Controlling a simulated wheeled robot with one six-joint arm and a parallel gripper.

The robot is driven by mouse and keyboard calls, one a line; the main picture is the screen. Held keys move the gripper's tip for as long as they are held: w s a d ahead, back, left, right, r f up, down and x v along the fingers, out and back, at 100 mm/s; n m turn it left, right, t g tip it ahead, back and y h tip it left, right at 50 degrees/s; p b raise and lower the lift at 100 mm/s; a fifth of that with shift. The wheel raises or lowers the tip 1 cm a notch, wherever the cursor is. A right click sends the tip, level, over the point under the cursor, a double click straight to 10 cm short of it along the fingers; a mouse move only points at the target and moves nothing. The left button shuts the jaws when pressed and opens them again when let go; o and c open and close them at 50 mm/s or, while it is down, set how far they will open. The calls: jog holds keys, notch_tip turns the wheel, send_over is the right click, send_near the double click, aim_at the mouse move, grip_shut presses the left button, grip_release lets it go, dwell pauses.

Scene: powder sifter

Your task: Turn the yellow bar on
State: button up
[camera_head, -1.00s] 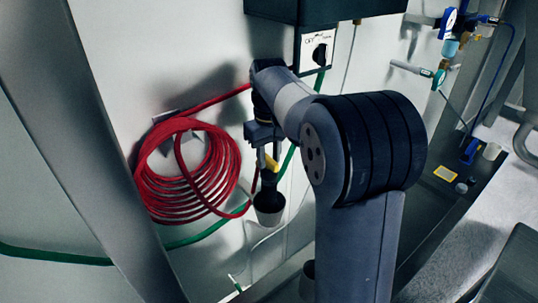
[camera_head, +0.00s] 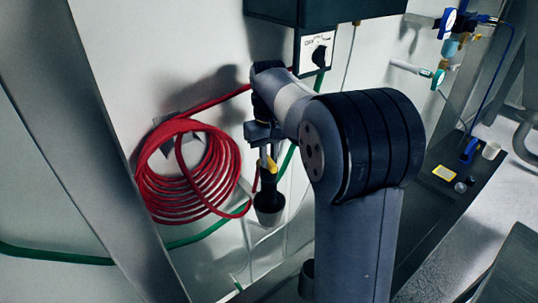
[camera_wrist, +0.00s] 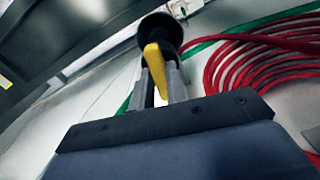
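The yellow bar (camera_wrist: 155,68) sits on a dark round knob (camera_wrist: 160,30) in the wrist view. It shows small in the head view (camera_head: 272,164), just above a dark-and-light round fitting (camera_head: 268,206). My gripper (camera_wrist: 160,82) is at the bar, with one finger on each side of it in the wrist view. The gap between the fingers is narrow and the bar nearly fills it. I cannot tell whether both fingers press on the bar. In the head view, my gripper (camera_head: 264,156) points down at the bar and partly hides it.
A coiled red hose (camera_head: 185,180) hangs on the wall left of my gripper. A green hose (camera_head: 60,256) runs along the wall behind. A switch box (camera_head: 317,50) with a black knob is above, under a dark cabinet (camera_head: 320,12). A dark ledge (camera_head: 430,225) is at right.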

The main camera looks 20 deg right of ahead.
aim_at(269, 159)
jog(key=o, duration=0.5)
jog(key=shift+c, duration=0.2)
notch_tip(269, 159, up, 11)
jog(key=shift+f, duration=0.15)
dwell(0.3)
notch_tip(269, 159, down, 11)
jog(key=shift+n+b, duration=0.3)
jog(key=shift+b, duration=0.05)
jog(key=shift+n, duration=0.3)
jog(key=shift+r, duration=0.2)
